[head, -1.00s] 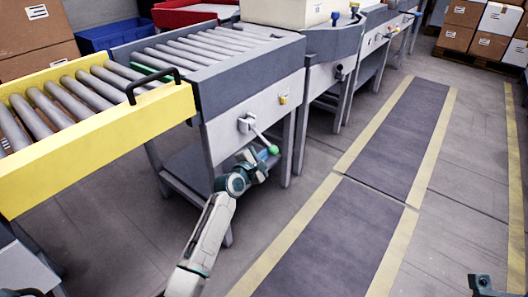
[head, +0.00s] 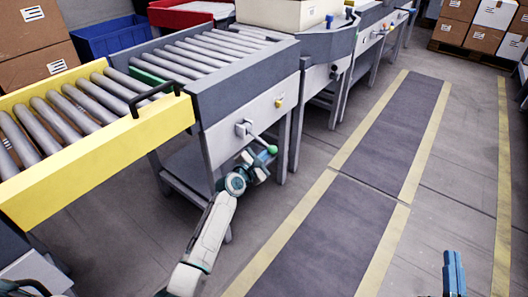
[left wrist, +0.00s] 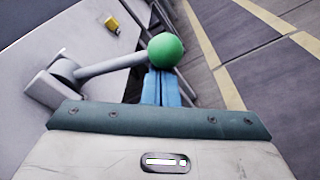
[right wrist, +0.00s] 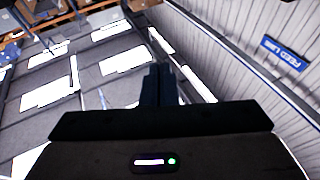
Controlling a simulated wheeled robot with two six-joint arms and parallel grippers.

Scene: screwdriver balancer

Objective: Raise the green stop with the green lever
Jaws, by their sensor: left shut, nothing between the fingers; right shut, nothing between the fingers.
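The green lever is a grey rod with a green ball knob (head: 272,149), sloping down to the right from the grey conveyor's side. It also shows in the left wrist view (left wrist: 166,50). My left gripper (head: 262,157) is shut and empty, its blue fingers just below and behind the knob, seemingly against it; exact contact is hidden. The green stop (head: 148,77) shows as a green bar across the gap between the yellow-framed rollers and the grey conveyor, partly hidden by the black handle. My right gripper (head: 454,270) is shut and empty at the lower right, far from the lever.
A yellow gate-like frame (head: 90,150) with a black handle (head: 155,98) borders the rollers at left. More conveyor units stand behind. The floor walkway at right is clear.

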